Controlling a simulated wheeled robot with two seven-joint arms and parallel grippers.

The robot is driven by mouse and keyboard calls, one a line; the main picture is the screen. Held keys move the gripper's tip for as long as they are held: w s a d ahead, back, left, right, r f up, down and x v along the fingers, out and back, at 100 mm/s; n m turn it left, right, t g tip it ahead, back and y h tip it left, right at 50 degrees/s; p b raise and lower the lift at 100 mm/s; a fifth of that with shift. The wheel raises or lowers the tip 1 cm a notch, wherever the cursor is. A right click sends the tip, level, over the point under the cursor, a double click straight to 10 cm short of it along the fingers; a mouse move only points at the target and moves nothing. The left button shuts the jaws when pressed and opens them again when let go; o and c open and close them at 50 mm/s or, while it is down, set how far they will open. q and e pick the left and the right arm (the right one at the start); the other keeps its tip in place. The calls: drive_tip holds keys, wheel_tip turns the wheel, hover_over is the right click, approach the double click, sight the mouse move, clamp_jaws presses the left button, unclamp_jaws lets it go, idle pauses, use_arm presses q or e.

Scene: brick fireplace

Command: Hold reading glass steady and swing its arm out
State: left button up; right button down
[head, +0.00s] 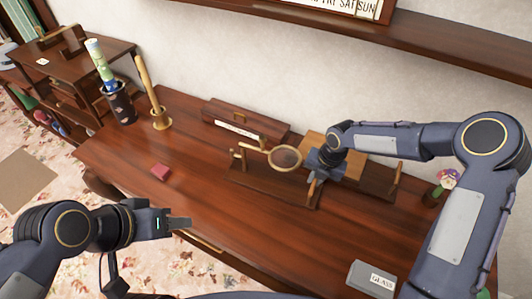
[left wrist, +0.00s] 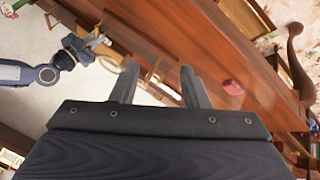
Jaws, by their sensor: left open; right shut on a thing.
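The reading glass shows in the head view as a round brass-rimmed lens (head: 285,158) on an arm from a small upright post (head: 241,158), above a dark wooden base (head: 262,187). My right gripper (head: 314,184) points down at the right end of this base and is shut on it; its fingertips are partly hidden. My left gripper (head: 180,223) is left of and nearer than the reading glass, apart from it, over the desk's front edge. In the left wrist view its two fingers (left wrist: 158,88) stand apart with nothing held between them.
The desk (head: 215,205) has a small red block (head: 160,172), a long wooden box (head: 245,122) behind the glass, and a tan board (head: 318,142). A grey box (head: 371,279) marked GLASS lies front right. The front middle is clear.

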use_arm(q)
drive_tip(key=w+a+f+m+t+y, duration=0.1)
drive_tip(key=w+a+f+t, duration=0.1)
drive_tip(key=w, duration=0.7)
drive_tip(key=m+t+h, duration=0.6)
drive_tip(key=t, duration=0.2)
approach(260, 143)
drive_tip(key=x, duration=1.1)
drive_tip(key=shift+w+d, duration=0.1)
clamp_jaws()
